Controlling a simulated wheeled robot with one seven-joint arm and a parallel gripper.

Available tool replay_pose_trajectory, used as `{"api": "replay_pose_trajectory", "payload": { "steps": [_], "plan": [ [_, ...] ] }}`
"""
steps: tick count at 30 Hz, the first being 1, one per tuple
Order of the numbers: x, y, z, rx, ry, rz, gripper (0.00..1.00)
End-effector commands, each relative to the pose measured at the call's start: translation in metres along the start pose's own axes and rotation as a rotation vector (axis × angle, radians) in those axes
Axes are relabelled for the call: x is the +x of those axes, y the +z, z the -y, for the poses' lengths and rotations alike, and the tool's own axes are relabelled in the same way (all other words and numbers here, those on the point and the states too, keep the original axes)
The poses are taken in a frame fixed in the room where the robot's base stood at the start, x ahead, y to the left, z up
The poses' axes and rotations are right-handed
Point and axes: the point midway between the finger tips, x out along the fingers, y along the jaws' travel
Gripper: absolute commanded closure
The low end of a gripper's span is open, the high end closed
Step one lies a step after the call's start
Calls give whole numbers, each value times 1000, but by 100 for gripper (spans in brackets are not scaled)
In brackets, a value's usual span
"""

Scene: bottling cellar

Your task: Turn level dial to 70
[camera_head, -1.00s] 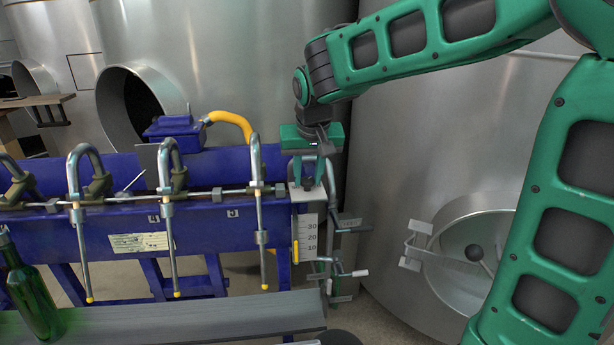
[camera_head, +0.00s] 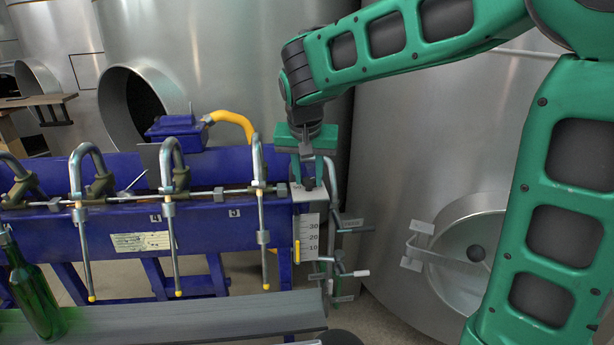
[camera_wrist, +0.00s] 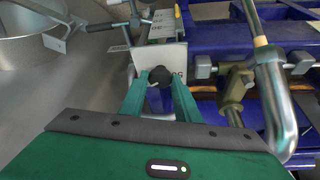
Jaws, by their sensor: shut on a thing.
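The level dial is a small dark knob (camera_wrist: 160,76) on top of a pale metal box at the right end of the blue filler. My gripper (camera_head: 308,184) reaches down onto it from above. In the wrist view my gripper (camera_wrist: 163,82) is shut on the knob, one green finger on each side. A white scale plate (camera_head: 309,237) on the box front shows 30, 20 and 10, with a yellow pointer (camera_head: 297,252) low on its left edge near 10. Higher marks do not show. The fingers partly hide the knob in the head view.
The blue filler frame (camera_head: 160,232) carries several bent metal filling tubes (camera_head: 170,215) to the left of my gripper. A green bottle (camera_head: 34,298) stands at the lower left on a grey conveyor (camera_head: 200,318). Large steel tanks (camera_head: 420,150) stand behind and right.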

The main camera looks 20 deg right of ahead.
Motion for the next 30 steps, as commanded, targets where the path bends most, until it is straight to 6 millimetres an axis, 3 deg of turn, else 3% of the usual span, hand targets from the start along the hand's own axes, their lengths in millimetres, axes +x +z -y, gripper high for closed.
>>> {"api": "replay_pose_trajectory", "payload": {
  "steps": [1,2,3,4,16,30],
  "plan": [
    [0,0,1,-2,-2,-1,93],
    [0,0,1,-2,-2,-1,64],
    [0,0,1,-2,-2,-1,54],
    [0,0,1,-2,-2,-1,52],
    [-8,0,1,-2,-2,-1,52],
    [-88,-1,2,-3,-4,-2,52]
  ]
}}
